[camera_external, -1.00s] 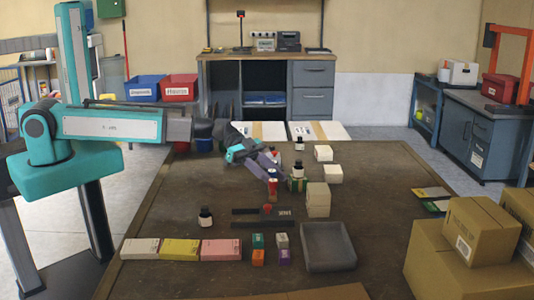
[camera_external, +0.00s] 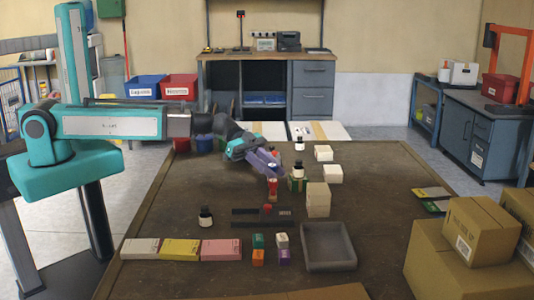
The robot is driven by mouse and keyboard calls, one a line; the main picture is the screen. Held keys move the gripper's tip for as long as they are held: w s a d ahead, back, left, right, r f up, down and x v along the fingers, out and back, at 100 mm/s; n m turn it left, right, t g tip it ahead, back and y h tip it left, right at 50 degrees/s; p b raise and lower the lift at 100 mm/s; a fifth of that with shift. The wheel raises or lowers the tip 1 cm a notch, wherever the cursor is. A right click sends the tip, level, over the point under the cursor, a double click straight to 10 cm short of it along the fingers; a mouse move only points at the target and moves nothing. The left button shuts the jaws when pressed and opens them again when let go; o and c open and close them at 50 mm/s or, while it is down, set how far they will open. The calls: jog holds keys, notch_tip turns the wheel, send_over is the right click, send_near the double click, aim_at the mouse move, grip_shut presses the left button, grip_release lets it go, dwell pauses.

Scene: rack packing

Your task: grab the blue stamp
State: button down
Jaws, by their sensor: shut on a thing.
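My gripper (camera_external: 274,172) reaches over the middle of the table, tilted down to the right. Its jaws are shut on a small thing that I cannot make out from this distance. A red-topped stamp (camera_external: 273,187) stands just below the fingertips; I cannot tell whether they touch it. No stamp shows clearly as blue, so the blue stamp may be hidden by the gripper.
Cartons (camera_external: 482,232) crowd the right. The table's left side is clear.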

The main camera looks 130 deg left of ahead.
aim_at(273, 165)
jog(key=shift+r+b, duration=0.45)
jog(key=shift+r, duration=3.6)
jog(key=shift+w, duration=0.1)
